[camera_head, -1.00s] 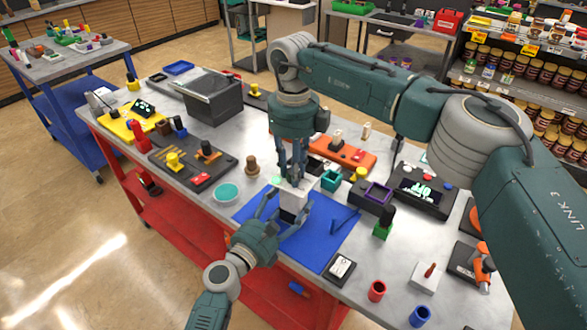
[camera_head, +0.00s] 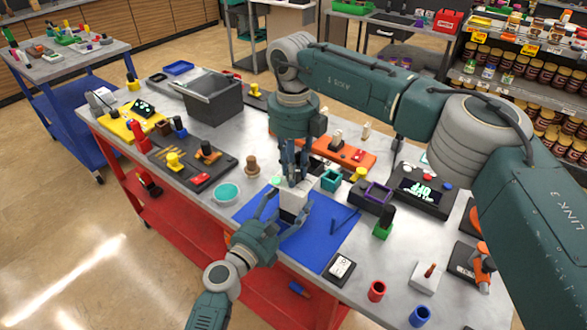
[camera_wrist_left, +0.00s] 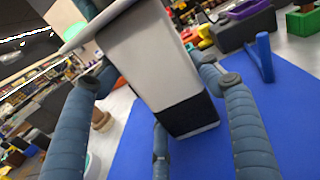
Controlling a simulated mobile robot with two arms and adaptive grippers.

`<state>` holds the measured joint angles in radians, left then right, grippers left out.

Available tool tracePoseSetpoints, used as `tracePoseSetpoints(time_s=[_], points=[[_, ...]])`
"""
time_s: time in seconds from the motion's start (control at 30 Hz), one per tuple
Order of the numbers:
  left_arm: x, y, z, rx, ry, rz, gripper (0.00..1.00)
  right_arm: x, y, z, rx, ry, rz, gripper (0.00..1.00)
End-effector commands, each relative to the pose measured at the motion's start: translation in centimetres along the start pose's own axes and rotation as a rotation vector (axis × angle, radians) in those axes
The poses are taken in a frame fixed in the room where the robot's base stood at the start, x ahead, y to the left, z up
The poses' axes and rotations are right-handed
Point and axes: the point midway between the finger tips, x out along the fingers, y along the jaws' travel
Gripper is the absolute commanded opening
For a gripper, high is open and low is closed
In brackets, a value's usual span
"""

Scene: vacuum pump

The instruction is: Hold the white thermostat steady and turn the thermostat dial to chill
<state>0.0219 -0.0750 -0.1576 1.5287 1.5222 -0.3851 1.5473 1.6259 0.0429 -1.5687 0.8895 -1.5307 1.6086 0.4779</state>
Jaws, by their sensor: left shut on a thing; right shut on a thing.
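The white thermostat (camera_head: 293,203) stands on the blue mat (camera_head: 322,241) in the head view. Its white body with a dark lower end fills the middle of the left wrist view (camera_wrist_left: 160,60). My left gripper (camera_head: 281,213) is shut on the thermostat's body from the front left, with fingers on both sides. My right gripper (camera_head: 293,178) comes from above and is shut at the top of the thermostat. The dial is hidden by the right fingers, so its setting cannot be read. A light green patch shows at the thermostat's upper left.
A teal bowl (camera_head: 227,193) and a brown knob (camera_head: 252,166) stand left of the mat. A teal square holder (camera_head: 331,180) and purple-rimmed box (camera_head: 376,196) are close on the right.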

Motion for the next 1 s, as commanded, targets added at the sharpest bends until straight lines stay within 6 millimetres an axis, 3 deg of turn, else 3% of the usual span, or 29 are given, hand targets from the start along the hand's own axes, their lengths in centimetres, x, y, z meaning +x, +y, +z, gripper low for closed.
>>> tracePoseSetpoints(time_s=[0.07,0.1,0.2,0.57,0.67,1.0], points=[[-0.1,0.2,-0.2,-0.001,0.003,0.005,0.32,-0.1,-0.1,0.0,0.001,0.0,-0.002,0.0],[-0.1,0.2,-0.2,-0.001,0.003,0.005,0.32,-0.1,-0.1,0.0,0.001,0.0,-0.002,0.29],[-0.1,0.2,-0.2,-0.001,0.004,0.005,0.32,-0.1,-0.1,0.0,0.001,0.0,-0.002,0.45],[-0.1,0.1,-0.2,0.0,0.003,0.003,0.32,-0.6,0.0,0.0,-0.001,-0.001,-0.001,0.45],[-0.1,0.1,-0.2,0.001,0.003,0.003,0.32,-1.9,-0.1,0.1,0.0,-0.004,0.0,0.45],[-0.1,0.1,-0.2,0.001,0.003,0.002,0.32,-9.0,-0.1,0.1,0.001,-0.003,-0.002,0.45]])
